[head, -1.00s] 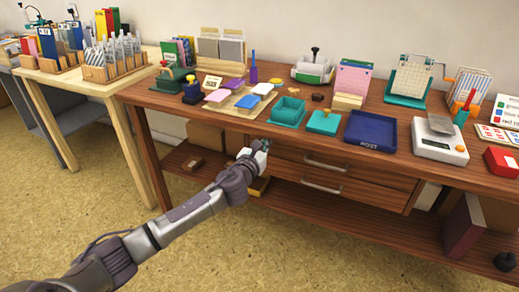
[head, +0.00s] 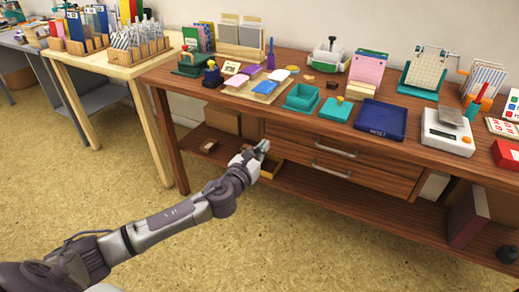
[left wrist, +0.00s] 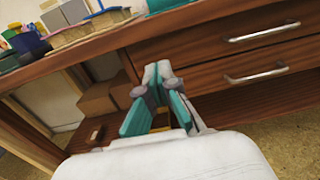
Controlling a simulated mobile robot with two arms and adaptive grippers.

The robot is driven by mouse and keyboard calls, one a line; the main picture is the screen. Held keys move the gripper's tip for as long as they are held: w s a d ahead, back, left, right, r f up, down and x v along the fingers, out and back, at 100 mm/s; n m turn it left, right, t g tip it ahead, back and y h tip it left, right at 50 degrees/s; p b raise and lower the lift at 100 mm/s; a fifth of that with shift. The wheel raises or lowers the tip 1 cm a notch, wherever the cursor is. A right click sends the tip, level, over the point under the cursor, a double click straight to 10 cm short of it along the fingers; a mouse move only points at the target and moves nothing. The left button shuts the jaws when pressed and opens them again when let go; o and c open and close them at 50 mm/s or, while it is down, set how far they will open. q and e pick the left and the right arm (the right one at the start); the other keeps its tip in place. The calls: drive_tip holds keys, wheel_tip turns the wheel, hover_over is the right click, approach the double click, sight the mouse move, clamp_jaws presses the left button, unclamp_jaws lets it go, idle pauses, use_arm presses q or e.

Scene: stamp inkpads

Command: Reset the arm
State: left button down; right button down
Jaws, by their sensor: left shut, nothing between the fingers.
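My left gripper (head: 261,150) is in front of the brown wooden desk (head: 230,108), below the level of its top and near the left end of the drawers. Its teal fingers are shut with nothing held; they also show in the left wrist view (left wrist: 157,95). My left arm stretches in from the lower left of the head view. My right gripper is in neither view.
On the desk stand a teal tray (head: 302,97), a dark blue tray (head: 381,118), a teal inkpad (head: 337,109), a white scale (head: 448,132) and several stationery items. Drawers with metal handles (head: 337,147) face me. A lower shelf (head: 330,198) runs beneath. The floor in front is clear.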

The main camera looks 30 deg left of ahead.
use_arm(q)
drive_tip(key=shift+s+f, duration=0.15)
drive_tip(key=shift+s, duration=0.7)
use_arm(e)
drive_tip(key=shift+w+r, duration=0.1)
